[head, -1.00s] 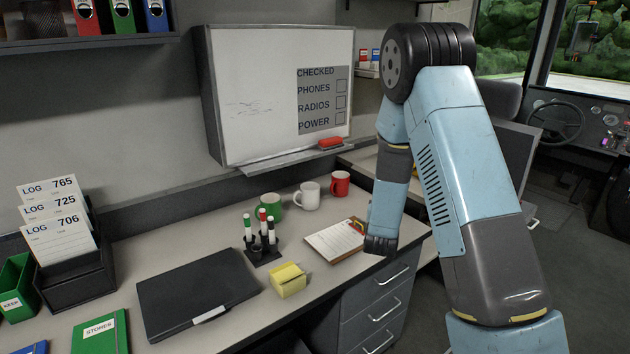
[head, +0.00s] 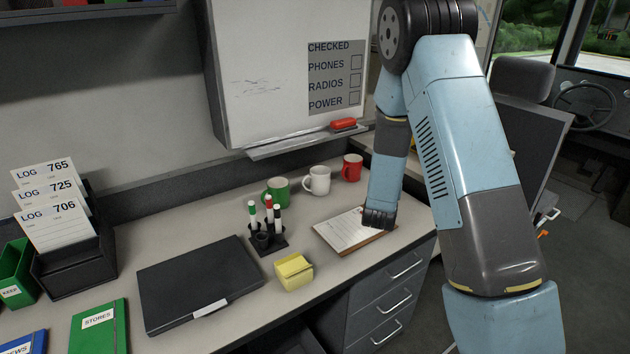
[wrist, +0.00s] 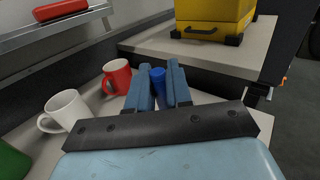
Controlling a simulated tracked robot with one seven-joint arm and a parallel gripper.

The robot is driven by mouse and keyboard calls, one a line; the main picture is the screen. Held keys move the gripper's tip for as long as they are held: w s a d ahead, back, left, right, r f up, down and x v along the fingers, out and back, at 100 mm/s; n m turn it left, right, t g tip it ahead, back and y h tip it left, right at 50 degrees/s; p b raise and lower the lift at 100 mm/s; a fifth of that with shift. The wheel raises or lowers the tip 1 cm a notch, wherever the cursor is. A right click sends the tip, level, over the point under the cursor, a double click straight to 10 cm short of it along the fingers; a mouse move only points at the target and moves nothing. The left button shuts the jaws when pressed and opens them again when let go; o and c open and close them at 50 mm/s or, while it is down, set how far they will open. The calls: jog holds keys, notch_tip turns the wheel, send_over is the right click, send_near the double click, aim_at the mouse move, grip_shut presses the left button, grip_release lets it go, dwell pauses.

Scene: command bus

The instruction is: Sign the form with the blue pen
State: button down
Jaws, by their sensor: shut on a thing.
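My gripper (wrist: 158,72) is shut on a blue cylinder, the blue pen (wrist: 157,77), whose rounded blue end shows between the two blue fingers in the wrist view. In the head view the dark end of my arm hangs over the right part of the form, and the fingers and pen cannot be made out. The form (head: 343,231) is a white lined sheet on a brown clipboard (head: 364,248) on the desk. Its right part is hidden behind my arm, and whether the pen touches it cannot be seen.
Green (head: 275,191), white (head: 318,180) and red (head: 351,168) mugs stand behind the form. A marker holder (head: 267,239), yellow notes (head: 294,272) and a black folder (head: 200,285) lie to its left. A yellow case (wrist: 213,18) stands beyond my gripper.

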jog(key=s+a+r+n+t+y, duration=0.15)
jog(key=s+a, duration=0.25)
jog(key=a, duration=0.7)
jog(key=s+a+r+n+y, duration=0.1)
jog(key=s+a+n, duration=0.2)
jog(key=a, duration=0.8)
jog(key=shift+h, duration=0.25)
jog(key=f, duration=0.6)
jog(key=shift+s+a, duration=0.2)
jog(key=shift+f, duration=0.6)
dwell(1.2)
jog(key=shift+s+d, duration=0.15)
jog(key=shift+s, duration=0.55)
dwell(0.8)
jog(key=shift+s+d, duration=0.3)
jog(key=shift+d, duration=0.1)
dwell(1.1)
